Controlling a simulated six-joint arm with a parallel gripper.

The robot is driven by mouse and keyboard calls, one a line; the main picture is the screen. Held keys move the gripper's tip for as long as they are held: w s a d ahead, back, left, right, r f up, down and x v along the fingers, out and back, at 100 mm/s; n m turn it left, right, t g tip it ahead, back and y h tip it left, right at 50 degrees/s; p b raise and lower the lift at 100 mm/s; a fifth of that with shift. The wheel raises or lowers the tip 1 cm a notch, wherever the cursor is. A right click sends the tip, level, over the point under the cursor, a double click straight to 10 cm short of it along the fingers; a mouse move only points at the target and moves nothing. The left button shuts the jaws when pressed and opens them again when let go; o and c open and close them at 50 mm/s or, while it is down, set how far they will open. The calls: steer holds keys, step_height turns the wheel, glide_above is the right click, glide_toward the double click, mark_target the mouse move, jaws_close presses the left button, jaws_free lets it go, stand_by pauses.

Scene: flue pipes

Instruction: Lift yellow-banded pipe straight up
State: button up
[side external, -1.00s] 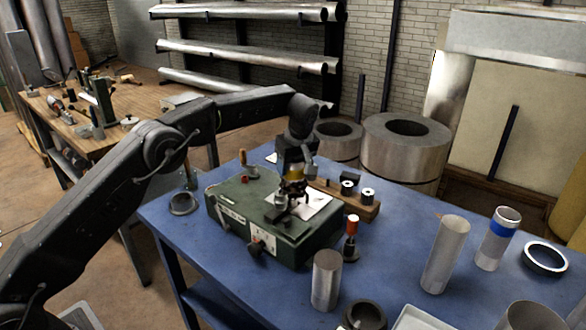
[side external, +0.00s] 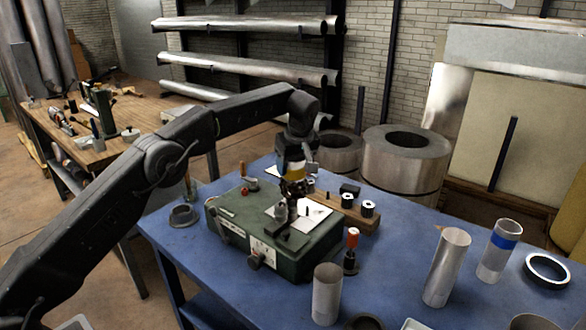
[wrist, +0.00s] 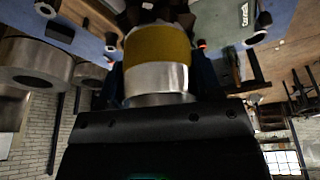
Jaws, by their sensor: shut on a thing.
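The yellow-banded pipe (side external: 296,174) is in my gripper (side external: 293,187), above the green machine box (side external: 235,222) on the blue table. In the wrist view the pipe (wrist: 157,58) fills the top middle, with a broad yellow band and a bare silver end towards the camera. My gripper is shut on the pipe; the fingers are dark and partly hidden behind it. The pipe looks about upright. Its lower end is hidden by the gripper, so I cannot tell how far it is from the box top.
A wooden block with dark and silver spools (side external: 348,205) stands behind the box. A red-topped tool (side external: 352,245) is at its right. Plain pipes (side external: 446,268), a blue-banded pipe (side external: 498,252) and a dark ring (side external: 547,270) stand farther right on the blue table (side external: 400,235).

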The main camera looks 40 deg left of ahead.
steer(key=shift+r, duration=0.75)
steer(key=shift+r, duration=0.6)
